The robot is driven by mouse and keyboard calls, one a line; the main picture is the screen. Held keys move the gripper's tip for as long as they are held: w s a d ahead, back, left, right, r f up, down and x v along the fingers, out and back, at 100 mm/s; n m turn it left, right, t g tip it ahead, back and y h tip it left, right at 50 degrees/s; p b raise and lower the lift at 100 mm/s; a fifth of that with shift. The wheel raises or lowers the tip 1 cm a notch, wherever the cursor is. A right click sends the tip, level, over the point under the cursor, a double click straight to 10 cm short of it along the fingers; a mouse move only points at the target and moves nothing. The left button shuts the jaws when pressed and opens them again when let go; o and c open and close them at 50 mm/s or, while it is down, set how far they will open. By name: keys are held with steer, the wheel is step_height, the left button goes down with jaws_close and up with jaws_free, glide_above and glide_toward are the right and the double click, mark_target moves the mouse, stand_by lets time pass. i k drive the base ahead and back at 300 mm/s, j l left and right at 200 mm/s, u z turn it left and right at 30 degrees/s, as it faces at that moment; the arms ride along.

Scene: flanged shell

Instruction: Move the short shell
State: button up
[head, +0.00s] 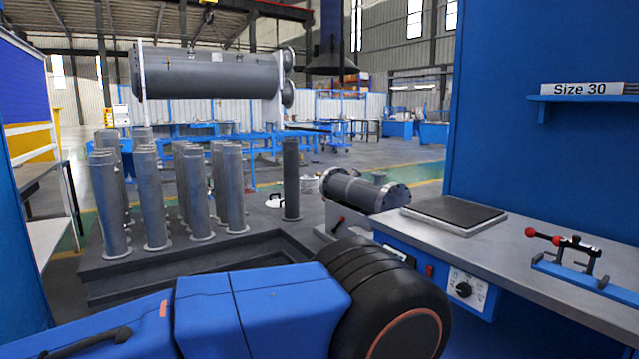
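A short grey cylindrical shell (358,191) with a round bolted flange at each end lies on its side, behind the workbench's left end. Its near right flange faces me, and its lower side and support are partly hidden. I take it as the short shell. My blue arm with a black ribbed joint crosses the bottom of the head view, in front of the bench. My gripper is not in view, so its state and any hold do not show.
Several upright grey tubes (196,195) stand on a dark platform (170,268) at left, with a thin dark post (290,180) beside them. A workbench (540,262) at right carries a dark plate (453,214) and a red-knobbed clamp (578,258). A large vessel (210,75) is behind.

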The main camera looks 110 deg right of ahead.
mark_target(290, 148)
steer(key=z, duration=3.6)
steer(key=i+j, duration=0.15)
steer(key=i, duration=0.3)
steer(key=i+j+z, duration=0.1)
steer(key=i, duration=0.4)
steer(key=i+j, duration=0.25)
steer(key=i, duration=0.2)
steer(key=i+j+z, duration=0.1)
steer(key=i, duration=0.35)
steer(key=i+j, duration=0.3)
steer(key=i, duration=0.5)
steer(key=l+z, duration=0.05)
